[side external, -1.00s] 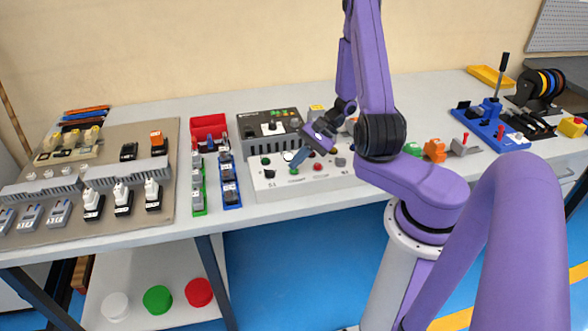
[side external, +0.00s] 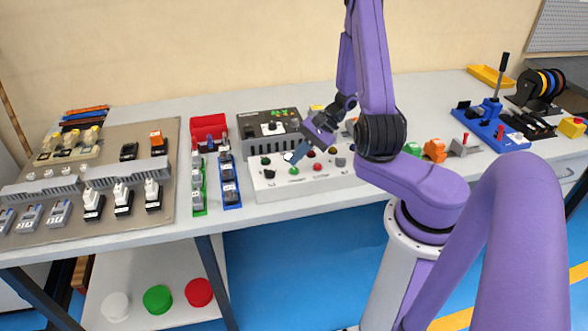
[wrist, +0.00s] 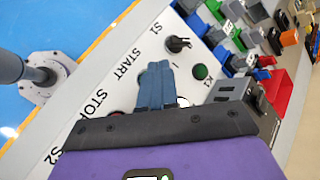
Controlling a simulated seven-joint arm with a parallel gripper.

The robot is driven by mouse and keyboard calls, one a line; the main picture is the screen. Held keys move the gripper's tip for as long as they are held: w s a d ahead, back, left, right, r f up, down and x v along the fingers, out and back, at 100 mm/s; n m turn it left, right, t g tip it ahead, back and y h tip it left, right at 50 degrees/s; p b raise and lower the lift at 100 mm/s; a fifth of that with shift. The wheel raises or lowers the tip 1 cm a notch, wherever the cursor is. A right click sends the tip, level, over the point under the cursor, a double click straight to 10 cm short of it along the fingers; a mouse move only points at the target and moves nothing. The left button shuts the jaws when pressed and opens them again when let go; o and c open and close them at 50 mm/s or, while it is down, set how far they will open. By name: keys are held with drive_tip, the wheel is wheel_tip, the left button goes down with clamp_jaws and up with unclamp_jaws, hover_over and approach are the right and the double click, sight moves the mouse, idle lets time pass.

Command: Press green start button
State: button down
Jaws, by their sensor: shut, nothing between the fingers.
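The light grey control panel (side external: 270,189) stands on the bench, with labels along its front. The green start button (side external: 294,170) sits in its front row, left of the red stop button (side external: 317,167). My gripper (side external: 292,158) is shut and empty, its blue-grey fingertips just above the green button and apart from it in the side view. In the wrist view, the shut fingers (wrist: 154,85) lie beside the START label (wrist: 130,64) and hide the start button. A green round part (wrist: 200,72) by the K1 label is a different one.
A black selector knob (wrist: 178,44) by S1 stands up near the fingers. A dark grey device (side external: 254,126) stands behind the panel. Green and blue racks (side external: 231,196) and a red bin (side external: 208,121) are to its left. The bench front is clear.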

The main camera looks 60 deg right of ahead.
sight(296, 169)
drive_tip(key=shift+r, duration=2.45)
drive_tip(key=shift+a+r, duration=0.15)
drive_tip(key=shift+a, duration=0.15)
drive_tip(key=s+a+r+n+g+h, duration=0.1)
drive_tip(key=s+a+r+n+g, duration=0.1)
drive_tip(key=a+n+g, duration=0.3)
drive_tip(key=s+a+r+n+g+h, duration=0.1)
drive_tip(key=s+a+r+n+g, duration=0.15)
drive_tip(key=a+n, duration=0.5)
drive_tip(key=s+a+r+n+t+h, duration=0.1)
drive_tip(key=s+a+r+n+h, duration=0.1)
drive_tip(key=s+n, duration=0.5)
drive_tip(key=s+a+r+n+t+h, duration=0.1)
drive_tip(key=s+a+r+n+h, duration=0.1)
drive_tip(key=s+n, duration=0.6)
wheel_tip(296, 169, up, 2)
drive_tip(key=shift+s+a+r+n+t+h, duration=0.1)
drive_tip(key=shift+s+a+n+t+h, duration=0.2)
drive_tip(key=shift+h, duration=0.4)
